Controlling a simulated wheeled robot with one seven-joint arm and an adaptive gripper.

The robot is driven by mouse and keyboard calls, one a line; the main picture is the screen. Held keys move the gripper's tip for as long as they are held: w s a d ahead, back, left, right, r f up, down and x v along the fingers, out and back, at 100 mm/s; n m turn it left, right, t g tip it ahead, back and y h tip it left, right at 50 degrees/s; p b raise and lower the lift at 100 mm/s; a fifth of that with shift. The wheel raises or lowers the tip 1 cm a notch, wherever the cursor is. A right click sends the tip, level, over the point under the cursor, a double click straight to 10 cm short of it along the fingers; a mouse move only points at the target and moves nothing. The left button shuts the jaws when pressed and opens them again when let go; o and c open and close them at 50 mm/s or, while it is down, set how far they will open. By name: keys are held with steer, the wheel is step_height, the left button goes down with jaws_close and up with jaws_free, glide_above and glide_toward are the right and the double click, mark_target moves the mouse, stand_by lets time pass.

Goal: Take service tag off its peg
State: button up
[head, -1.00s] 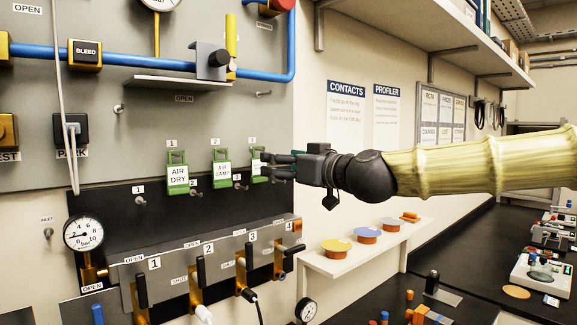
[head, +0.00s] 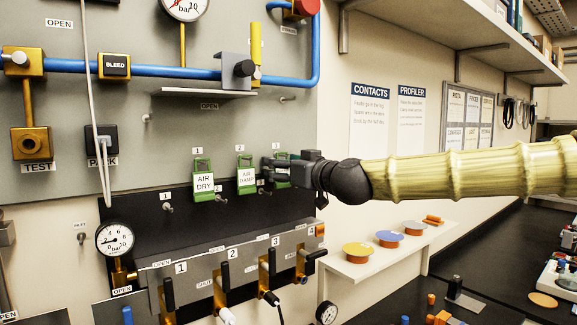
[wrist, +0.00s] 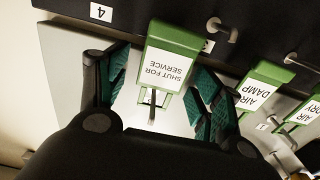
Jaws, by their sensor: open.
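The service tag (wrist: 172,58) is a green tag with a white label reading SHUT FOR SERVICE. It appears upside down in the wrist view, with its loop around a peg (wrist: 152,98). My gripper (wrist: 161,72) is open, with one teal-padded finger on each side of the tag. Gaps show between the pads and the tag. In the head view, my gripper (head: 272,172) is at the third hanging place, and only a green bit of the service tag (head: 281,156) shows behind it.
The AIR DAMP tag (head: 247,178) hangs close to the left of my gripper, and the AIR DRY tag (head: 203,184) hangs further left. Bare pegs (head: 168,208) stick out below. The valve manifold (head: 200,268) is lower down, and a small shelf (head: 370,265) is at right.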

steer(key=shift+w+a, duration=0.1)
steer(key=c, duration=1.5)
steer(key=shift+o, duration=0.2)
steer(key=shift+r, duration=0.5)
steer(key=v, duration=0.8)
stand_by(0.7)
